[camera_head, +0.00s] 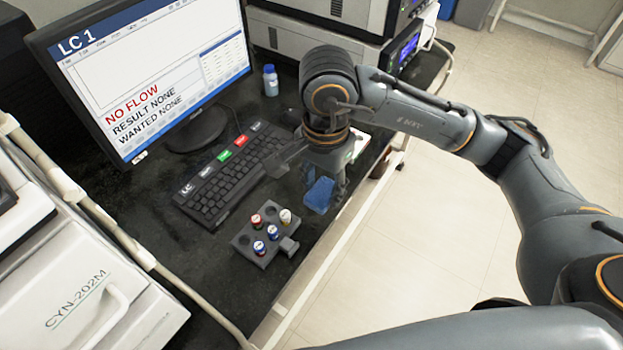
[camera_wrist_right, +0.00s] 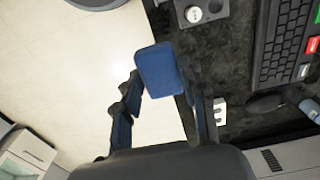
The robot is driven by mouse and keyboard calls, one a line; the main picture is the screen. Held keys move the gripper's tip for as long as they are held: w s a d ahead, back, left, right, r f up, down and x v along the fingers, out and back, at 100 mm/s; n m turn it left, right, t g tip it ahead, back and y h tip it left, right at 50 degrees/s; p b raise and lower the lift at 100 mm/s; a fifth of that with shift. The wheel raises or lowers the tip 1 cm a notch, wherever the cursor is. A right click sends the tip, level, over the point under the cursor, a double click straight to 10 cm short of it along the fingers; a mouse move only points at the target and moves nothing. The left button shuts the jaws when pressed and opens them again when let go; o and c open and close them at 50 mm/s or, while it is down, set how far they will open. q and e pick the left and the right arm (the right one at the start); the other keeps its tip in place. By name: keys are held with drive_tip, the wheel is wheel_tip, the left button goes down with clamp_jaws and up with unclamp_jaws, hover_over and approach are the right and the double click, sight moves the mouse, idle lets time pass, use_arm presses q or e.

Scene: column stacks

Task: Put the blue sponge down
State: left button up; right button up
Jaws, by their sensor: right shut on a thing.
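The blue sponge (camera_head: 320,195) is between the fingers of my right gripper (camera_head: 325,185) in the head view, near the front edge of the black bench. In the right wrist view the sponge (camera_wrist_right: 160,70) sits at the tips of my right gripper (camera_wrist_right: 162,95), with a finger on each side. The gripper is shut on it. The sponge appears held above the bench edge, with pale floor and dark bench behind it in the wrist view. The exact height is hard to tell. My left gripper is not in view.
A dark rack (camera_head: 245,243) with several capped vials stands left of the sponge. A keyboard (camera_head: 222,180), a monitor (camera_head: 150,70) and a blue bottle (camera_head: 270,80) are farther back. The bench (camera_head: 200,262) has bare room left of the rack. Open floor (camera_head: 430,240) lies right of the edge.

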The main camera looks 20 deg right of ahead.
drive_tip(key=w+f, duration=0.2)
drive_tip(key=w, duration=0.1)
drive_tip(key=w+d+f+p, duration=0.1)
drive_tip(key=w+f, duration=0.2)
drive_tip(key=w, duration=0.1)
drive_tip(key=w+f, duration=0.3)
drive_tip(key=shift+w+d+p, duration=0.2)
drive_tip(key=shift+w+p, duration=0.1)
drive_tip(key=shift+w+f, duration=0.3)
drive_tip(key=shift+f, duration=0.05)
wheel_tip(320, 180, down, 3)
drive_tip(key=shift+p, duration=0.55)
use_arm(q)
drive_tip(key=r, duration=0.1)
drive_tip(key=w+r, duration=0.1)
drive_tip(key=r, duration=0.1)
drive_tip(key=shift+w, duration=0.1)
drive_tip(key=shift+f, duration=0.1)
use_arm(e)
drive_tip(key=shift+f, duration=0.1)
drive_tip(key=shift+f+b, duration=0.15)
drive_tip(key=shift+b, duration=0.15)
drive_tip(key=o, duration=1)
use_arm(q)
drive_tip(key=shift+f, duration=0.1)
